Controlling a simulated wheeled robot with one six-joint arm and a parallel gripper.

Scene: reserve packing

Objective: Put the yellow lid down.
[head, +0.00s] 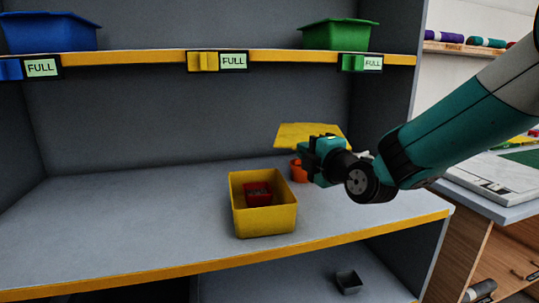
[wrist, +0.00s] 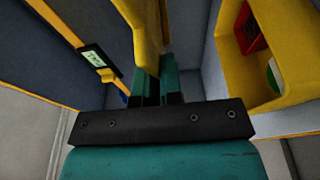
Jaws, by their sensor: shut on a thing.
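The yellow lid (head: 308,132) is a thin flat piece held above the middle shelf, behind and to the right of the open yellow bin (head: 265,220). My gripper (head: 308,150) is shut on the lid near its edge. In the wrist view the lid (wrist: 142,30) rises from between my fingers (wrist: 158,85), seen nearly edge-on. The yellow bin stands on the shelf with a small red box (head: 258,190) inside. In the wrist view the bin (wrist: 292,95) is at the right, with a green and white thing partly visible in it.
An orange container (head: 298,172) stands on the shelf (head: 130,220) beside the bin, partly hidden by my gripper. The shelf's left side is clear. The upper shelf holds a blue bin (head: 48,33) and a green bin (head: 340,35). A small dark container (head: 348,282) sits below.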

